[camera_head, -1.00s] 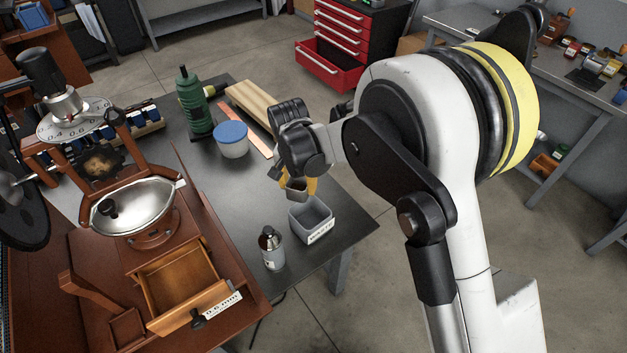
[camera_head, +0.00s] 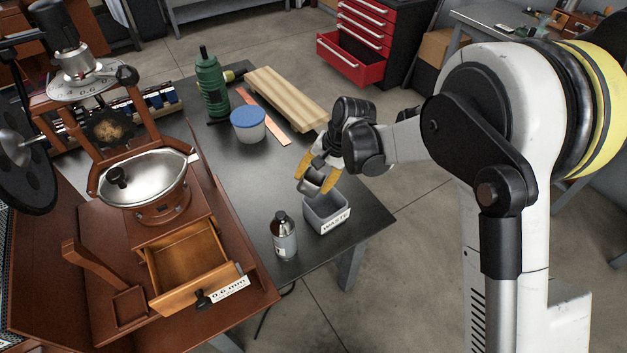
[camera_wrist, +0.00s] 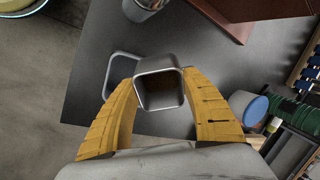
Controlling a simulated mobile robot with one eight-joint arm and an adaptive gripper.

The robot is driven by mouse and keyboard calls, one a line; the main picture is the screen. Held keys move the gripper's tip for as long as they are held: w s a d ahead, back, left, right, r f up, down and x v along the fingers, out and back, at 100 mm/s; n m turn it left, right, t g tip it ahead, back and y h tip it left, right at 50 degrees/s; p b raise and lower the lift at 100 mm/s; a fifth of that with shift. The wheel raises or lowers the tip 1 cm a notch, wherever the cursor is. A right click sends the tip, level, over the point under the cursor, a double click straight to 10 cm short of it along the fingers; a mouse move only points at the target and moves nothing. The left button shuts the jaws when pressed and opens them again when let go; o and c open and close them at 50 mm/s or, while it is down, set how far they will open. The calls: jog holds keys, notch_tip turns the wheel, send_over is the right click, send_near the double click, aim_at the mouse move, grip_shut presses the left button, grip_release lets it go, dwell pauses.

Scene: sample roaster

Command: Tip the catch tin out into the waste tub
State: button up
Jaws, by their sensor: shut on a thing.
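The catch tin (camera_head: 314,183) is a small grey metal tin held between the yellow fingers of my gripper (camera_head: 318,172). In the wrist view the tin (camera_wrist: 160,75) sits between both fingertips (camera_wrist: 160,98), its squarish mouth towards the camera and its inside dark brown; I cannot tell how much it holds. The waste tub (camera_head: 328,215), a grey open box with a WASTE label, stands on the dark table just below and slightly right of the tin in the head view. In the wrist view the tub (camera_wrist: 121,70) is partly hidden behind the tin and a finger.
A grey bottle with a dark cap (camera_head: 284,237) stands close left of the tub. A blue-lidded pot (camera_head: 248,124), green bottle (camera_head: 212,85) and wooden board (camera_head: 286,97) are further back. The brown machine with an open drawer (camera_head: 190,262) is left. The table's right edge is near the tub.

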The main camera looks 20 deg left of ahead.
jog(key=shift+f+y+b, duration=0.3)
jog(key=shift+f, duration=0.1)
jog(key=g+y+b, duration=0.1)
jog(key=y+b, duration=0.2)
jog(key=b, duration=0.1)
jog(key=shift+w+d+y, duration=0.1)
jog(key=shift+d+y, duration=0.05)
jog(key=shift+y, duration=0.25)
jog(key=shift+d+f+g+y+b, duration=0.15)
jog(key=shift+g+y+b, duration=0.35)
jog(key=shift+y+b, duration=0.45)
jog(key=y, duration=0.2)
jog(key=d+g+y, duration=0.1)
jog(key=shift+w+f+m+y, duration=0.25)
jog(key=shift+m+y, duration=0.1)
jog(key=shift+m, duration=0.05)
jog(key=y, duration=0.1)
jog(key=g+y, duration=0.1)
jog(key=y, duration=0.1)
jog(key=d+y, duration=0.1)
jog(key=shift+w+f+y, duration=0.15)
jog(key=shift+f+y, duration=0.15)
jog(key=shift+f, duration=0.1)
jog(key=y, duration=0.2)
jog(key=d+m+g+y, duration=0.1)
jog(key=shift+w+r+y, duration=0.2)
jog(key=shift+y, duration=0.2)
notch_tip(320, 180, up, 3)
jog(key=shift+p, duration=0.45)
